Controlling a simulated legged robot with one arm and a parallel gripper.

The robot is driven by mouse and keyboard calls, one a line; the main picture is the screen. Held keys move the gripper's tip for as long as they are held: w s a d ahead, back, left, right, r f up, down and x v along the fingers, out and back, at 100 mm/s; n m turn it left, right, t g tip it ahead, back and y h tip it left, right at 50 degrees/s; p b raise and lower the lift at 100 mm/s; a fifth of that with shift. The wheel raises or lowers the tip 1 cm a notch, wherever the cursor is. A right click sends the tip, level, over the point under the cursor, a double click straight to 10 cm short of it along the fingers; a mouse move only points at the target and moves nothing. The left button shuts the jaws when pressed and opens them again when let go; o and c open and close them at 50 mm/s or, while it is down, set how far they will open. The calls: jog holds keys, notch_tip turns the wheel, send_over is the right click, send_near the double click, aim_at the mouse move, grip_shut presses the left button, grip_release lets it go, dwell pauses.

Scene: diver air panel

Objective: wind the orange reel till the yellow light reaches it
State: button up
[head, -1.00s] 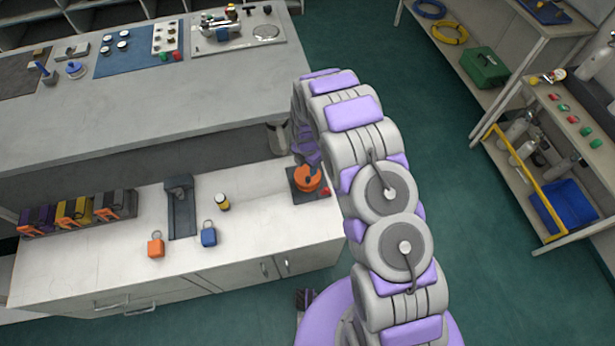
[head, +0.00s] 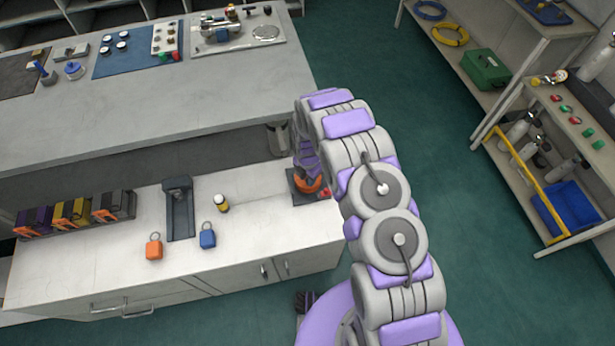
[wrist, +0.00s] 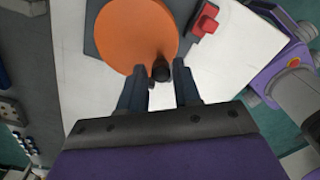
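The orange reel (wrist: 135,32) is a flat round disc on a dark grey plate (wrist: 100,28) in the wrist view. A black crank knob (wrist: 161,70) stands near its rim. My gripper (wrist: 161,78) is open, with one fingertip to each side of the knob and visible gaps between; I cannot tell whether the knob is fully between the fingers in depth. In the head view the reel (head: 308,184) sits at the right end of the white counter, partly hidden by my arm. I cannot make out a yellow light in these frames.
A higher grey bench (head: 150,110) lies behind.

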grip_shut()
